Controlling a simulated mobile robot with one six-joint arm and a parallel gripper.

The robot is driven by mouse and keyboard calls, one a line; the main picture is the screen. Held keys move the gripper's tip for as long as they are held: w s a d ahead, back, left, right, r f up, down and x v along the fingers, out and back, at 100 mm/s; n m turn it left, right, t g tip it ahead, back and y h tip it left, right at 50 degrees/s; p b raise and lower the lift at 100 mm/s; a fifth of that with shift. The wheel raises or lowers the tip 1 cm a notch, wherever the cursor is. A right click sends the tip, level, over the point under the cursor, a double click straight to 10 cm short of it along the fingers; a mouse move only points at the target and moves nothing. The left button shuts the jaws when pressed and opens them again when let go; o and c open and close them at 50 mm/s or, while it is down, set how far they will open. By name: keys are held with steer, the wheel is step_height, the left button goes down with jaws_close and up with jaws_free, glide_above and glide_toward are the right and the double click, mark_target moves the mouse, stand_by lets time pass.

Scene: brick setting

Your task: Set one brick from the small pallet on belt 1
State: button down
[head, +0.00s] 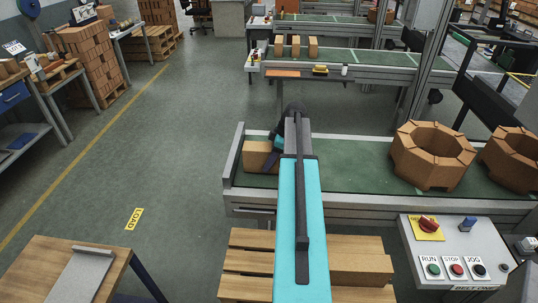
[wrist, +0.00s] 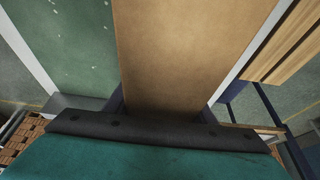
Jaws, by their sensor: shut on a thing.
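A tan brick (head: 257,157) is at the left end of the green belt 1 (head: 345,165). My gripper (head: 273,156) is shut on this brick, and my teal arm hides part of the grip. In the wrist view the brick (wrist: 190,45) fills the middle, with the green belt (wrist: 65,40) to its left. I cannot tell whether the brick's underside touches the belt. The small wooden pallet (head: 248,262) lies below the belt's near side, partly hidden by my arm.
Two ring-shaped brick stacks (head: 433,155) (head: 512,158) stand on the belt to the right. A control panel (head: 455,240) marked BELT ONE is at the lower right. Another belt (head: 345,57) with several bricks lies behind. A wooden-topped table (head: 60,270) is lower left.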

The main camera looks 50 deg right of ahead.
steer(key=shift+f, duration=0.15)
steer(key=shift+f, duration=0.15)
steer(key=c, duration=0.8)
jaws_free()
steer(key=shift+b+v, duration=1.95)
steer(key=shift+v, duration=4.15)
